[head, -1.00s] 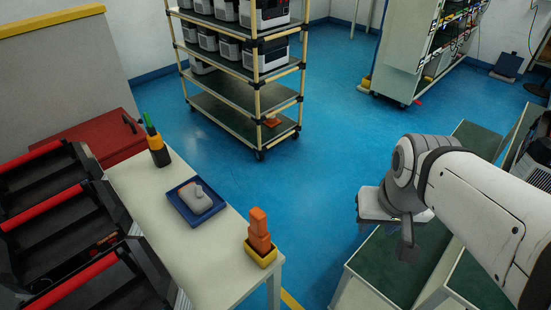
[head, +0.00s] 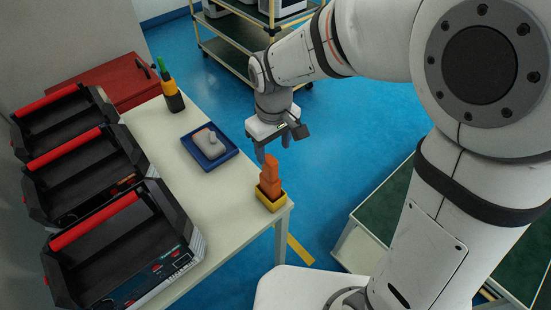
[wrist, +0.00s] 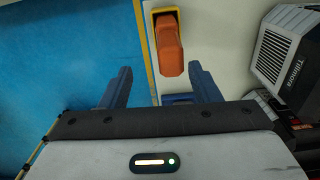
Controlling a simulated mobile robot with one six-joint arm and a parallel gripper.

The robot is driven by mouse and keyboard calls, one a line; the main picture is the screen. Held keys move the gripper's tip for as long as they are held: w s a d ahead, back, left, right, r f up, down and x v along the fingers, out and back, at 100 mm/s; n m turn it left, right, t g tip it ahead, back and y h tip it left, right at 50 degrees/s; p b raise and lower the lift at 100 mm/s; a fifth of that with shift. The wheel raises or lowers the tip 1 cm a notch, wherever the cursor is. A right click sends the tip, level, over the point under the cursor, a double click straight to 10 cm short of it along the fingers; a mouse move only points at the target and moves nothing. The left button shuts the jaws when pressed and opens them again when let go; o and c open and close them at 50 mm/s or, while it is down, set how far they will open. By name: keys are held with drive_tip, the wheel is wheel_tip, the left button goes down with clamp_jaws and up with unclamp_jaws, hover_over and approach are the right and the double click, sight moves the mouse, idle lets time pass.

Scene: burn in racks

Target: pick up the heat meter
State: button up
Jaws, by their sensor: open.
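An orange hand-held device (head: 269,178), which looks like the heat meter, stands upright in a small yellow holder (head: 273,203) at the table's near right corner. In the wrist view the orange device (wrist: 168,45) shows ahead of my gripper, in its yellow holder (wrist: 150,12). My gripper (head: 273,148) is open and empty, above and behind the device in the head view. In the wrist view its fingers (wrist: 161,82) are spread apart and do not touch the device.
The cream table (head: 215,225) also bears a blue tray (head: 228,160) with a grey device (head: 208,140) and a dark pot of tools (head: 172,98). Black bins with red handles (head: 122,240) stand left. A shelf rack (head: 232,55) stands behind.

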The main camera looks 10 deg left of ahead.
sight(270, 171)
drive_tip(key=shift+a+f, duration=0.3)
drive_tip(key=shift+a, duration=0.25)
drive_tip(key=f, duration=0.4)
drive_tip(key=s+f, duration=0.1)
drive_tip(key=f, duration=0.1)
drive_tip(key=shift+s+d+f+p, duration=0.1)
drive_tip(key=shift+d+f+p, duration=0.1)
drive_tip(key=shift+f+p, duration=0.1)
drive_tip(key=shift+f, duration=0.6)
drive_tip(key=shift+c, duration=0.5)
clamp_jaws()
